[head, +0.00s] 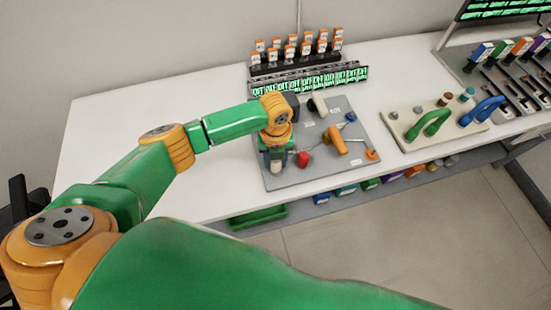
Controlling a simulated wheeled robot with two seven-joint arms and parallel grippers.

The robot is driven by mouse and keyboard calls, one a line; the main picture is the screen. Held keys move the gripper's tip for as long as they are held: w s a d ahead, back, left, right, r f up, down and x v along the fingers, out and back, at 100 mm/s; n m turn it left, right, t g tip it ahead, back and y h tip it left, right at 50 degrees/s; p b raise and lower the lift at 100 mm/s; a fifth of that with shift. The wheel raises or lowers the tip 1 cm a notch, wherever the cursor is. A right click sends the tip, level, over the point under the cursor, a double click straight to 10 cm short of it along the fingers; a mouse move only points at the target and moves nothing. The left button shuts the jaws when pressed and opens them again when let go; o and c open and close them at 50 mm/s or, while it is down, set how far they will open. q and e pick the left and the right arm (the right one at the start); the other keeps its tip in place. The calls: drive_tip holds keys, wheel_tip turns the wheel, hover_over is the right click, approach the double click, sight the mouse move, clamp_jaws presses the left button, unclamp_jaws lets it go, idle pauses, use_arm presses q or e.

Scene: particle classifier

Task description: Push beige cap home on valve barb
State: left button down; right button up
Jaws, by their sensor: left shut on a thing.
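My left gripper (277,165) reaches down over the left part of a grey board (290,182) on the white table. It is shut on a small pale piece, which looks like the beige cap (277,168) and shows just below the fingers. The gripper hides most of it. The valve barb cannot be made out, and whether the cap touches it cannot be told. A beige cylinder (317,105) lies farther back on the board. My right gripper is out of view.
The board also holds a red knob (302,159), an orange handle (338,140), an orange piece (372,154) and a blue knob (350,117). A beige board (407,140) with green and blue handles lies to the right. A lit rack (318,82) stands behind. The table's left part is clear.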

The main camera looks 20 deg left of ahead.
use_arm(q)
drive_tip(key=shift+f+b, duration=0.35)
drive_tip(key=shift+f, duration=0.25)
drive_tip(key=shift+c, duration=1.9)
unclamp_jaws()
wheel_tip(320, 180, up, 7)
drive_tip(key=shift+r, duration=0.1)
